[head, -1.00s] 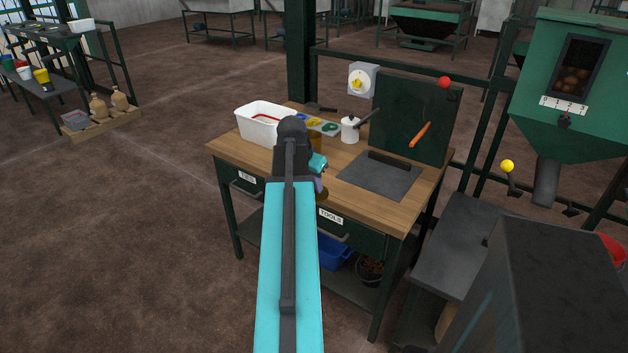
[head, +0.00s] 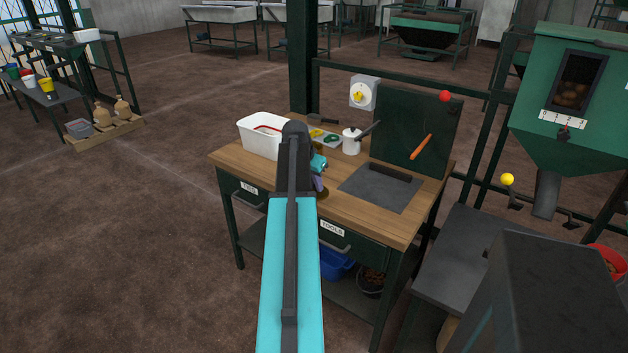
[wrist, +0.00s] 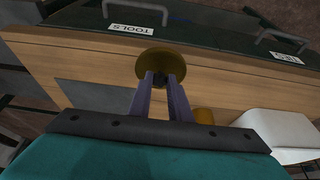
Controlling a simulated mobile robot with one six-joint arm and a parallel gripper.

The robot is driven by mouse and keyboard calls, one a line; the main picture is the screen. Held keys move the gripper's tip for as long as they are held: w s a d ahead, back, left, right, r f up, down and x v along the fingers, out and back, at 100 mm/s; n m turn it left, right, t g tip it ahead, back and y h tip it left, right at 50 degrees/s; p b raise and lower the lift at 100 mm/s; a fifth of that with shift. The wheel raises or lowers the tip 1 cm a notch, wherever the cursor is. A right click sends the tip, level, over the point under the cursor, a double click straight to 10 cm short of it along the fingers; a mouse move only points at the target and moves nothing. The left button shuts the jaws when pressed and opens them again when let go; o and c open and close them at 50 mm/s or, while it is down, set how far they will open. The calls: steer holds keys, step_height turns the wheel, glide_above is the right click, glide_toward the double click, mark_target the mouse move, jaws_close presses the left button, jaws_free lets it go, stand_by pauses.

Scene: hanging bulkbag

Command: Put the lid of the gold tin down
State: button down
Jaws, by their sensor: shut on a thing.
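The gold lid (wrist: 160,65) is a round disc with a dark knob. My gripper (wrist: 163,82) is shut on the knob with its two purple fingers, and the lid shows beyond the fingertips. In the head view the gripper (head: 319,182) is low by the front edge of the wooden bench, with the lid (head: 322,194) just under it. I cannot tell whether the lid touches the bench top. The gold tin (wrist: 204,116) stands behind the fingers on the right in the wrist view. In the head view my arm hides most or all of it.
A white bin (head: 259,139) stands at the bench's back left. A white pot (head: 351,142) stands at the back, with a dark grey plate (head: 377,190) to the right. The wooden bench top (head: 352,222) is bare along the front right edge.

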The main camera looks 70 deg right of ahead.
steer(key=shift+w+d+f+p, duration=0.15)
steer(key=shift+w+d, duration=0.25)
steer(key=shift+d, duration=0.7)
steer(key=shift+w+d+f+p, duration=0.1)
steer(key=shift+w+d+p, duration=0.3)
steer(key=shift+d, duration=0.75)
steer(key=shift+w+d+f+p, duration=0.1)
steer(key=shift+w+d, duration=0.35)
steer(key=shift+d, duration=0.65)
steer(key=shift+d, duration=0.1)
steer(key=shift+w+d, duration=0.15)
steer(key=shift+d, duration=0.1)
steer(key=shift+f+p, duration=0.6)
steer(key=shift+f, duration=1.15)
steer(key=shift+f, duration=0.15)
steer(key=c, duration=1.6)
jaws_free()
steer(key=shift+c, duration=0.2)
steer(key=b+v, duration=0.1)
steer(key=v, duration=1.1)
steer(key=shift+b, duration=0.4)
